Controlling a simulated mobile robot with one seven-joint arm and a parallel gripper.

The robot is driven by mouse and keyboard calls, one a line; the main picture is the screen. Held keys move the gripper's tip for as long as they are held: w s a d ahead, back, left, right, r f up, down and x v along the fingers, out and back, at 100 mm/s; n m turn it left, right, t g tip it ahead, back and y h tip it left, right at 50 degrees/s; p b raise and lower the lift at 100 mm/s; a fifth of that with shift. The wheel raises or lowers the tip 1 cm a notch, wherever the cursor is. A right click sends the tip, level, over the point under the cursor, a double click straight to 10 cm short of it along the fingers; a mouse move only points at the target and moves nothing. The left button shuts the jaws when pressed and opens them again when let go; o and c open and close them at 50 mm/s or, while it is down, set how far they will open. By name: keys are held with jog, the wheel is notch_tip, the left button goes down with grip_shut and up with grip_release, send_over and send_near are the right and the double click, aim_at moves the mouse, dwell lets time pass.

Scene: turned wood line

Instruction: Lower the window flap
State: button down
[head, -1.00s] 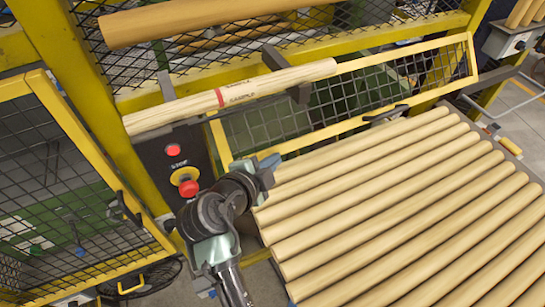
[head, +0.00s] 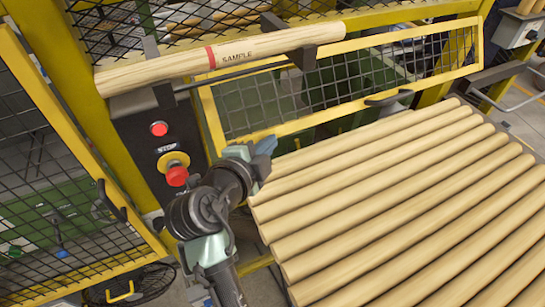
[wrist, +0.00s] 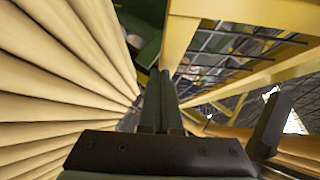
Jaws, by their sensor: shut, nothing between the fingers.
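The window flap (head: 299,129) is a yellow-framed panel of dark wire mesh, above the far ends of the wooden rods. A black handle (head: 388,98) is on its lower bar. My gripper (head: 266,152) is shut and empty, near the flap's lower left corner and the rod ends; I cannot tell whether it touches either. In the wrist view the fingers (wrist: 161,90) lie together, with the yellow-framed mesh (wrist: 240,48) to their upper right. Whether that mesh is the flap is unclear. My wrist hides part of the area below the flap's left corner.
Several wooden rods (head: 400,190) lie side by side at right. A rod marked SAMPLE (head: 270,44) rests on brackets above the flap. A red stop button (head: 177,176) is on a dark panel left of my gripper. A yellow mesh gate (head: 50,150) stands at left.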

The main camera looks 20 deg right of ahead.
jog(key=w+f+m+t+b, duration=0.1)
jog(key=w+f+b, duration=0.1)
jog(key=b, duration=0.6)
jog(key=shift+w+h, duration=0.15)
jog(key=shift+h, duration=0.25)
jog(key=shift+r, duration=0.15)
